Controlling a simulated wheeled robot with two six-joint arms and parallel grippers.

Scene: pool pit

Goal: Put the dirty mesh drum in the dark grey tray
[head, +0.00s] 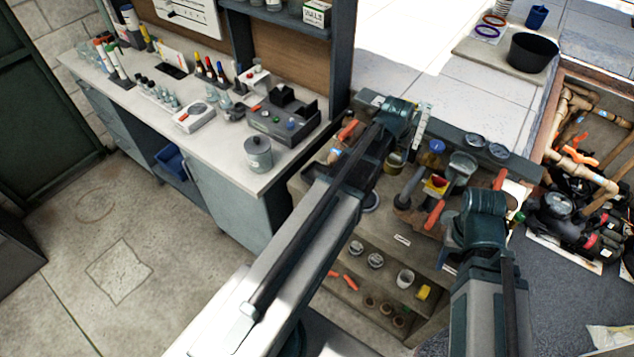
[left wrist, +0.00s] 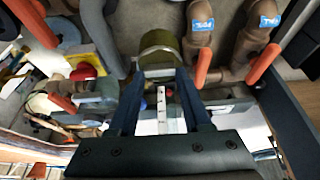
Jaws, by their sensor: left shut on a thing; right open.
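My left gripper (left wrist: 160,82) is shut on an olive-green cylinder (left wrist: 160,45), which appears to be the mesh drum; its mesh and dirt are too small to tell. In the head view my left arm reaches over the crowded shelf unit, and an olive round thing (head: 393,164) shows just below its wrist. My right gripper (head: 484,212) is over the right part of that shelf unit; it is open, with its fingers mostly hidden by its own wrist. I cannot pick out the dark grey tray for sure in either view.
A workbench (head: 225,150) with a grey control box (head: 283,118) stands left. A pit with pipes and pumps (head: 575,225) lies right. The floor at left is clear.

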